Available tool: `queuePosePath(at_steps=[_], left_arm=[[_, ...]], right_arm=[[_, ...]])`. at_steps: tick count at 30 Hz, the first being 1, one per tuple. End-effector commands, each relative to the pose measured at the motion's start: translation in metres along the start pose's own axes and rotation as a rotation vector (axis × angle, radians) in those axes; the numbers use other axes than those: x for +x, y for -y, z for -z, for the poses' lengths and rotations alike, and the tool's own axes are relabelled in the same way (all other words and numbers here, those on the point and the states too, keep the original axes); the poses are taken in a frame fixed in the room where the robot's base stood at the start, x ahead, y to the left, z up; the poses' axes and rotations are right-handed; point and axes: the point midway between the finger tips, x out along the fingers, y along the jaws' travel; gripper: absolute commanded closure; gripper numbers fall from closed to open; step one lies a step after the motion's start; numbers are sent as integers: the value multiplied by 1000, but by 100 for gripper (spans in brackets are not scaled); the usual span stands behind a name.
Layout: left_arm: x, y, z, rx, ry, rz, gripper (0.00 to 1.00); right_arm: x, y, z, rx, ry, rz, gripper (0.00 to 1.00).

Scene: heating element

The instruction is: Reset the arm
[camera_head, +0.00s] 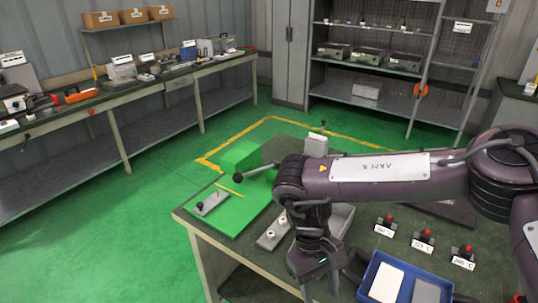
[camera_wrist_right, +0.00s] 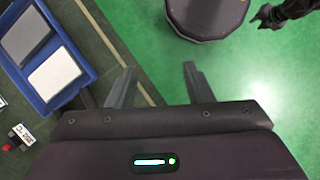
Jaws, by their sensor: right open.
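My right arm (camera_head: 380,173) comes in from the right in the head view, stretched across the workbench and bent down at the wrist. My right gripper (camera_wrist_right: 158,72) is open and empty in the right wrist view, its two fingers spread above the bench's edge and the green floor. In the head view its hand (camera_head: 318,262) hangs over the front part of the bench, left of the blue tray (camera_head: 362,292). My left arm is not in the head view. A dark jointed part at the top right of the wrist view may be my left gripper; its jaws are unclear.
The tray holds a white plate (camera_head: 387,283) and a grey plate (camera_head: 426,292). Red-buttoned switches with temperature labels (camera_head: 424,241) stand behind it. A green mat (camera_head: 232,218) with a lever fixture (camera_head: 212,203) lies at the bench's left. A second bench (camera_head: 150,80) and shelves stand behind.

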Motion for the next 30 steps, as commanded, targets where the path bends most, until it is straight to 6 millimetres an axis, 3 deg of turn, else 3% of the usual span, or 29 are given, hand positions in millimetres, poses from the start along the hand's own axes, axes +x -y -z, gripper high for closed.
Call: queuePosePath(at_steps=[11, 20, 27, 30], left_arm=[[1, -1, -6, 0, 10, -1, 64], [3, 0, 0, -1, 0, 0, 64], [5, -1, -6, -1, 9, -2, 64], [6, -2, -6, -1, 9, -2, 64]], right_arm=[[19, 58, 34, -224, -83, 157, 54], [32, 143, 78, -497, -270, 407, 54], [30, 222, 143, -655, -651, 707, 54], [34, 230, 176, -625, -849, 782, 54]])
